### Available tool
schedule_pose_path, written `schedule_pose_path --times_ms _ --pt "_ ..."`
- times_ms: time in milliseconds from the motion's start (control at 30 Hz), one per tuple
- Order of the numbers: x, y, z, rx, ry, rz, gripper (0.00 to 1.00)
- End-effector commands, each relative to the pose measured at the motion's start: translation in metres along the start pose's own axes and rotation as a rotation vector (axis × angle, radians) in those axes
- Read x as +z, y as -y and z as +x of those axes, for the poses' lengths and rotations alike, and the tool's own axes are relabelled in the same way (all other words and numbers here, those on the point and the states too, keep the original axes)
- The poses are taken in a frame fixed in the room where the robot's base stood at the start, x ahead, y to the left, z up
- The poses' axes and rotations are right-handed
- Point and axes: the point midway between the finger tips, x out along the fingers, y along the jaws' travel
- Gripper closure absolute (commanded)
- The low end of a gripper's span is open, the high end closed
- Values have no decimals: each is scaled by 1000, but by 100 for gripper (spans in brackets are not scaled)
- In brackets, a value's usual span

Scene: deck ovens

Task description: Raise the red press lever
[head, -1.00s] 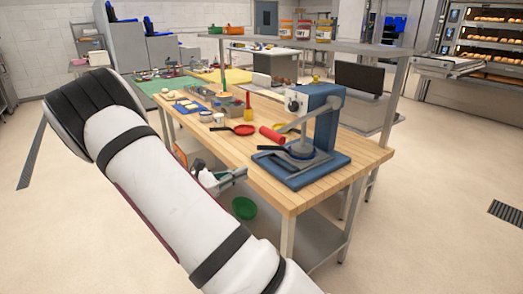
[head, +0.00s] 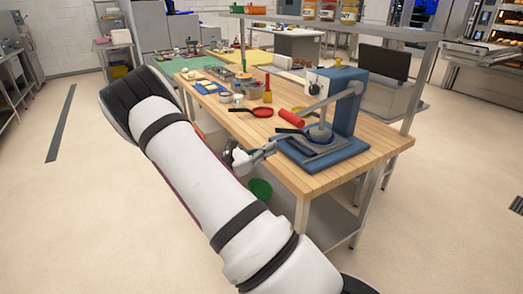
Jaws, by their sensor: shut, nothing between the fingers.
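The blue press (head: 344,104) stands on the near right part of the wooden table. Its red lever handle (head: 291,117) is low, at the end of a grey bar that slopes down to the left from the press head. My gripper (head: 271,150) is at the table's near edge, left of the press base and below the red handle in the picture. It is shut and empty, and looks apart from the handle. My white arm hides part of the table's left side and the floor below.
A black-handled round plate or pan (head: 319,134) sits under the press head. A red pan (head: 262,112), a yellow-and-red bottle (head: 267,90) and small containers stand left on the wooden table (head: 360,163). A green bowl (head: 260,189) is below.

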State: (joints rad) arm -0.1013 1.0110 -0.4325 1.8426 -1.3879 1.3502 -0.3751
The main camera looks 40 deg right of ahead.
Motion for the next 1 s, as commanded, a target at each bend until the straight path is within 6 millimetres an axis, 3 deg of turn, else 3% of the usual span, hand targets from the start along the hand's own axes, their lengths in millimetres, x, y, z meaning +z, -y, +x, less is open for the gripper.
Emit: schedule_pose_path --times_ms 267,500,1000 --pt "4 1 52 -1 -1 2 100" --pt "33 0 57 0 -2 2 100" --pt "39 0 57 0 -2 1 100"
